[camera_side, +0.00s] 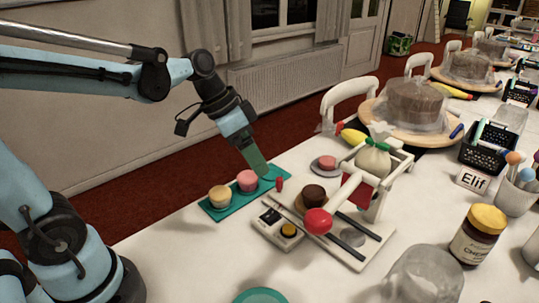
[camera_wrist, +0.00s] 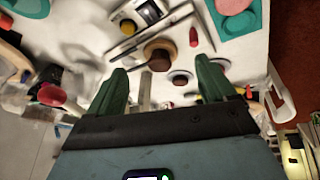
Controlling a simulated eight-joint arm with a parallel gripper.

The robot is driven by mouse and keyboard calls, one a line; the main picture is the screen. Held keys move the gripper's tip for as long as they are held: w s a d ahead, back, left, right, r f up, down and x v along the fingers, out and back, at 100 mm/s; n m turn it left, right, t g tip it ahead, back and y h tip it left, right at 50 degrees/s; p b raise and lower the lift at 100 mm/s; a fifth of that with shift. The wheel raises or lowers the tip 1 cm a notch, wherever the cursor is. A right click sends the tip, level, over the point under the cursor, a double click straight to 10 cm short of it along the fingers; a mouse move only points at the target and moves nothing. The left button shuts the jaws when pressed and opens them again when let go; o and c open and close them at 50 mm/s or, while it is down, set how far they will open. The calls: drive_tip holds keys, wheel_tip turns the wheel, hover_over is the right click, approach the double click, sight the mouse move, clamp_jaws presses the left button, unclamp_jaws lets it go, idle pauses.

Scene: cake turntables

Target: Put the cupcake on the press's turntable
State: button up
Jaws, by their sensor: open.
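A teal tray (camera_side: 228,206) holds a yellow-topped cupcake (camera_side: 219,195) and a pink-topped cupcake (camera_side: 247,180). The tray's corner also shows at the top right of the wrist view (camera_wrist: 262,12). The white press (camera_side: 375,255) has a red-knobbed lever (camera_side: 318,221). A round brown piece (camera_side: 314,196) sits at the press's left side; it also shows in the wrist view (camera_wrist: 159,55). I cannot tell clearly which disc is the turntable. My gripper (camera_side: 262,168) is open above the tray's right end, beside the pink cupcake. Its green fingers (camera_wrist: 163,75) are apart, with nothing held.
A control box with a yellow button (camera_side: 288,230) and a small red cylinder (camera_side: 279,184) stand near the tray. A pink piece on a small plate (camera_side: 327,163) is behind the press. A jar (camera_side: 479,233) and clear dome (camera_side: 425,275) stand at right. The front left table is mostly clear.

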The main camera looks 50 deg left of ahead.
drive_tip(key=s+a+f+n+t+y, duration=0.1)
drive_tip(key=s+a+n+t+y, duration=0.1)
drive_tip(key=s+n, duration=0.3)
drive_tip(key=shift+s+f+t+y, duration=0.15)
drive_tip(key=shift+s+t+y, duration=0.4)
drive_tip(key=shift+t+y, duration=0.15)
